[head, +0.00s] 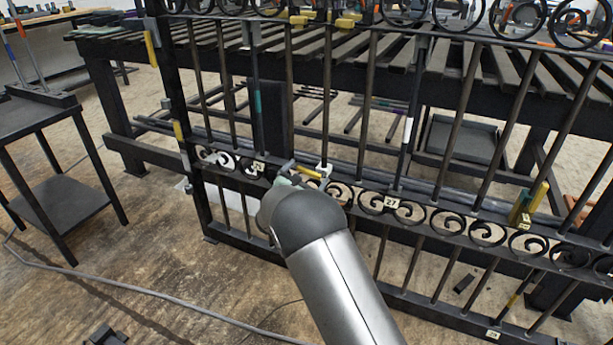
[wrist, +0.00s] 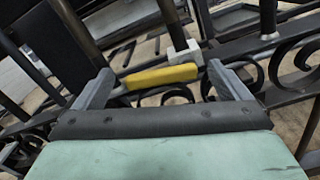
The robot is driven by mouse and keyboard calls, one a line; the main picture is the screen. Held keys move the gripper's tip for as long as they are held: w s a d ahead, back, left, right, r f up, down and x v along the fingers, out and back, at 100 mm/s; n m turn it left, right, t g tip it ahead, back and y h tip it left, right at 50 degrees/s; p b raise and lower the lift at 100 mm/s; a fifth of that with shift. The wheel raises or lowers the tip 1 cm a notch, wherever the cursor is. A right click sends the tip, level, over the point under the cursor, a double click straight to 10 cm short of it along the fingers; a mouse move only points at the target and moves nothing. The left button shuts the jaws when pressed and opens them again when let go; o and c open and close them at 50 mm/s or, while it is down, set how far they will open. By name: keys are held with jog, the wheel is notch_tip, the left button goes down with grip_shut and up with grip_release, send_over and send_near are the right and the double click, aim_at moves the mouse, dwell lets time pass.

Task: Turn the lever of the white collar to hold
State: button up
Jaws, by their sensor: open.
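The white collar (head: 325,170) sits around an upright bar of the dark scroll gate, just above the scroll band. Its yellow lever (head: 308,172) sticks out to the left in the head view. In the wrist view the white collar (wrist: 185,53) is just beyond my fingers and the yellow lever (wrist: 160,77) lies nearly crosswise, tilted slightly up to the right. My gripper (wrist: 159,74) is open, one finger to each side of the lever's length. I cannot tell whether either finger touches it. In the head view my arm hides most of the gripper.
The gate's scrolls and bars (head: 452,222) stand close around the collar. Other bars carry coloured pieces, including a white band (head: 407,130) and a yellow piece (head: 537,196). A slatted bench (head: 380,45) is behind the gate. A dark side table (head: 50,200) stands left.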

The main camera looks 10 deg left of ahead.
jog(key=shift+s, duration=0.1)
jog(key=p+v, duration=0.4)
jog(key=v, duration=1.3)
jog(key=shift+p, duration=0.35)
jog(key=shift+s+r, duration=0.15)
jog(key=shift+r, duration=0.05)
